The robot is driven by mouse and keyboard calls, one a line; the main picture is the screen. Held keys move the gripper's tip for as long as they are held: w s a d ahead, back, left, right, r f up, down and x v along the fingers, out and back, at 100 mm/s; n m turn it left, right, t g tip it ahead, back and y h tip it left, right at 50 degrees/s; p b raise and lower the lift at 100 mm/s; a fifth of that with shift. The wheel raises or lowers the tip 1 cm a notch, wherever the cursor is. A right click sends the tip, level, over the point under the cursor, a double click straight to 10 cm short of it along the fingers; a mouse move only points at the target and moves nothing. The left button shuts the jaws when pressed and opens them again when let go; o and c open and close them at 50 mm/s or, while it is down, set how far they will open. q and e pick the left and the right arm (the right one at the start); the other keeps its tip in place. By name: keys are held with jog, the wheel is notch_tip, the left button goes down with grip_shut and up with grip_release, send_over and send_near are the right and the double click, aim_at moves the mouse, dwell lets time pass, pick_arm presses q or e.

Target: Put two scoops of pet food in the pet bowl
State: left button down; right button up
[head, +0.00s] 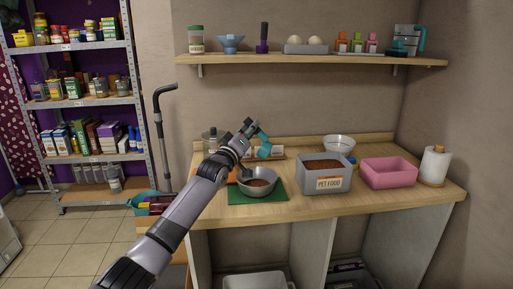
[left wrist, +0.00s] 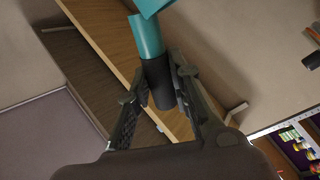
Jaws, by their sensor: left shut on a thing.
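My left gripper (head: 247,130) is shut on the black handle of a teal scoop (head: 263,151). It holds the scoop in the air above the bowl. The left wrist view shows the handle (left wrist: 160,83) between both fingers (left wrist: 160,100) and part of the teal scoop (left wrist: 147,35). I cannot tell whether the scoop holds food. The grey metal pet bowl (head: 245,187) stands on a green mat (head: 272,197) with brown food in it. The grey pet food bin (head: 340,181), labelled PET FOOD, stands right of the bowl and holds brown food. My right gripper is not in view.
A pink bin (head: 389,173), a paper roll (head: 435,164) and a clear bowl (head: 339,144) stand on the wooden counter (head: 395,207). Several jars stand behind my left arm. A wall shelf (head: 310,60) runs above. A stocked rack (head: 90,104) stands at the left.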

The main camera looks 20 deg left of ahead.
aim_at(261, 133)
pick_arm(q)
jog(key=shift+d+r+m+g+h+p, duration=0.3)
jog(key=shift+d+r+m+p, duration=0.45)
jog(key=shift+m+p, duration=0.4)
jog(key=shift+d+f, duration=0.1)
jog(key=shift+m, duration=0.25)
jog(key=m+p, duration=0.1)
jog(key=d+p, duration=0.1)
jog(key=shift+w+d+r+m+g+p, duration=0.1)
jog(key=shift+d+r+m+g+p, duration=0.05)
jog(key=shift+r+m+g+p, duration=0.25)
jog(key=d+m+p, duration=0.1)
jog(key=d+m+g+p, duration=0.1)
jog(key=p, duration=0.1)
jog(key=shift+r+m+h, duration=0.3)
jog(key=shift+w+d+f+p, duration=0.1)
jog(key=shift+p, duration=0.25)
